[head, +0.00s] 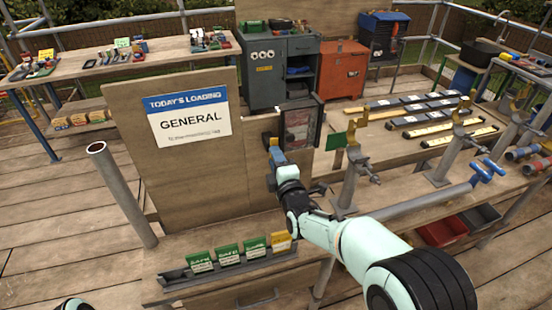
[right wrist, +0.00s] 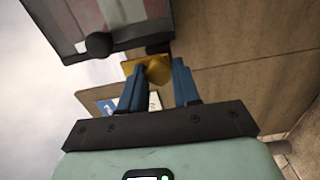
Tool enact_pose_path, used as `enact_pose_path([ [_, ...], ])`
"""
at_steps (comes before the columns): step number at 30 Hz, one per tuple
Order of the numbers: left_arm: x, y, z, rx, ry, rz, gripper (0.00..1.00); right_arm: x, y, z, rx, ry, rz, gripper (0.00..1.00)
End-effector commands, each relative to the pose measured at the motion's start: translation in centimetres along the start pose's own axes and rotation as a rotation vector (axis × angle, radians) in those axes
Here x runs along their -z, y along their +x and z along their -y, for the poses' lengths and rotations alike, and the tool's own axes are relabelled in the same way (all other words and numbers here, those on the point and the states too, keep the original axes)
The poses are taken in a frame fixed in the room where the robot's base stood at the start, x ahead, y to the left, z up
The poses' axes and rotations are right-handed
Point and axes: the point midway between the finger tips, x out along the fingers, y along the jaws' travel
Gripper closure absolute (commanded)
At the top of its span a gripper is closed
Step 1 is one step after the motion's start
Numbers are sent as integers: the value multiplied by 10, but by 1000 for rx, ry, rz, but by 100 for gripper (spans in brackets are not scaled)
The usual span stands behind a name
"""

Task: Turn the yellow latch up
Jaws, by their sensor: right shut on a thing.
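The yellow latch (right wrist: 158,70) sits between the blue fingers of my right gripper (right wrist: 158,85) in the right wrist view, just beside a dark-framed case (right wrist: 95,25) with a dark round knob. In the head view the right gripper (head: 274,160) reaches to the board, left of the dark-framed case (head: 298,130); a bit of the yellow latch (head: 274,142) shows at its fingertips. The right gripper is shut on the latch. The fingers partly hide the latch, and I cannot tell its exact angle. My left gripper is out of view.
A wooden board (head: 195,170) with a "GENERAL" sign (head: 188,117) stands behind the gripper. A grey post (head: 122,195) is at left. A blue-handled pipe (head: 430,203) and clamp stands (head: 352,175) are at right.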

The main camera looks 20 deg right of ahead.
Motion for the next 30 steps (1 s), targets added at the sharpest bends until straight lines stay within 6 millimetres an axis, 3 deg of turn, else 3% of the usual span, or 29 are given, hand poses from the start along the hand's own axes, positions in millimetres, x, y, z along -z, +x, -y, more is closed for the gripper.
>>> enact_pose_path([
  [20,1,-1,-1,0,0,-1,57,-1,0,1,1,-61,2,99],
  [21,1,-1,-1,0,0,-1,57,-1,0,1,1,-61,2,59],
  [22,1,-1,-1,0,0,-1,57,-1,0,1,1,-61,2,49],
  [23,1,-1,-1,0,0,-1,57,-1,0,1,1,-61,2,44],
  [30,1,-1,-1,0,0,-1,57,0,0,0,0,-60,1,44],
])
